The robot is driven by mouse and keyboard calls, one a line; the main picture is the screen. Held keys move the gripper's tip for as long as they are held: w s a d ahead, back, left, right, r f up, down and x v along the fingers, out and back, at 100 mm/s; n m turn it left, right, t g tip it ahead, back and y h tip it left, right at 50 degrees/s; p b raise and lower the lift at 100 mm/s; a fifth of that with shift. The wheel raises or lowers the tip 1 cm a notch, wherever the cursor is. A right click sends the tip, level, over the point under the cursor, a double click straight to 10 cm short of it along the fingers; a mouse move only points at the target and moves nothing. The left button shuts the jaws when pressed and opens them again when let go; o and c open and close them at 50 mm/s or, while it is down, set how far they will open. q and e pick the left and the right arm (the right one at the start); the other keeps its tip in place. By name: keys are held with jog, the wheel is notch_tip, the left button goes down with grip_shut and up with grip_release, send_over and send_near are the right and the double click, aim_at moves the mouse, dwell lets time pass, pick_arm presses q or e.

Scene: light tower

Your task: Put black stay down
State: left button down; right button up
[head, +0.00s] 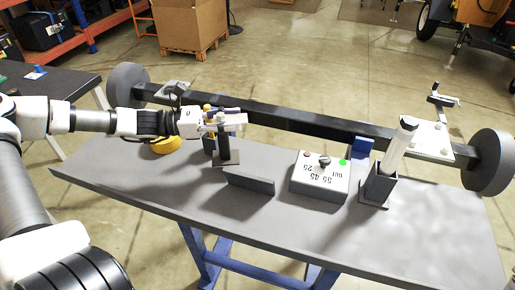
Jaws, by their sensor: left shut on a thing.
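My left gripper (228,121) reaches in from the left over the grey table (428,222). It is shut on the top of a black stay (224,146). The stay is an upright dark post with a flat foot, and it hangs roughly vertical below the fingers. Its foot is at or close above the table top; I cannot tell whether it touches. My right gripper is not in view.
A long black axle beam (280,116) with round grey ends runs behind the stay. A grey block (250,184), a white control box (320,178) and a dark holder with a white cylinder (379,187) stand to the right. The front table area is clear.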

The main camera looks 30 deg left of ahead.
pick_arm(q)
jog(key=w+d+f+b, duration=0.3)
jog(key=w+d+f, duration=0.1)
jog(key=shift+w+d, duration=0.25)
jog(key=shift+d, duration=0.15)
jog(key=c, duration=0.7)
grip_release()
jog(key=shift+f, duration=0.1)
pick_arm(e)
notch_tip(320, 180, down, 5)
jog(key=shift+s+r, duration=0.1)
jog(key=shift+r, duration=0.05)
pick_arm(q)
jog(key=shift+o, duration=0.2)
